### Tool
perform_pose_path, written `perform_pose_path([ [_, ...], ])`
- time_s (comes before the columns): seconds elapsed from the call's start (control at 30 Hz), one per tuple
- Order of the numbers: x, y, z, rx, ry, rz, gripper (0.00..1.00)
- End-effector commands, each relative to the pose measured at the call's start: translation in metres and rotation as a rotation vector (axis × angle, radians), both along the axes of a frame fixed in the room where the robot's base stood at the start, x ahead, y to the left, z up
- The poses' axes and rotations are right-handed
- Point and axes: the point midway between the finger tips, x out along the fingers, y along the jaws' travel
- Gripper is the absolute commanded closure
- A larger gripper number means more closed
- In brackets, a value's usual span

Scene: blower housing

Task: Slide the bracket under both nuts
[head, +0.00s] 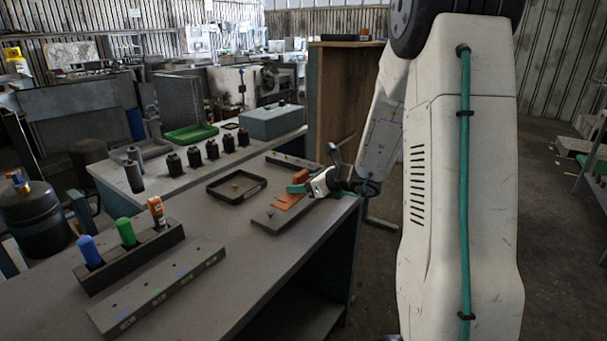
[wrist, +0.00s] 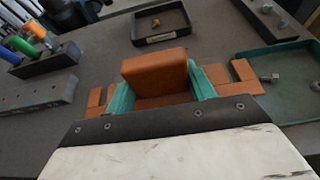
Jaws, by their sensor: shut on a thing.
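The orange bracket (wrist: 155,68) has a raised block in the middle and flat slotted ends to left and right. My gripper (wrist: 160,92) has its teal fingers shut on both sides of the raised block.
A black tray (head: 213,190) with a small brass piece lies beyond the bracket. A teal tray (wrist: 300,98) with a metal bolt (wrist: 269,78) is close right of the bracket. A rack of coloured-handled tools (head: 132,262) and a long grey bar (head: 155,290) stand at left.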

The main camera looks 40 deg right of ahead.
Motion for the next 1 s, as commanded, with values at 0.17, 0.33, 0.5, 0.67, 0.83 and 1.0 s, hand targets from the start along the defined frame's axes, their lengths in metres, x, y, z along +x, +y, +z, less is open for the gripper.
perform_pose_path([
  [0.17,0.002,0.001,-0.022,0.001,0.003,0.000,0.76],
  [0.33,0.004,0.002,-0.040,0.002,0.002,0.000,0.76],
  [0.5,0.006,0.002,-0.051,0.002,0.001,-0.001,0.76],
  [0.67,0.007,0.002,-0.054,0.000,0.000,0.000,0.76],
  [0.83,0.007,0.002,-0.055,-0.001,-0.001,-0.001,0.76],
  [1.0,0.006,0.002,-0.055,0.000,0.000,-0.001,0.76],
])
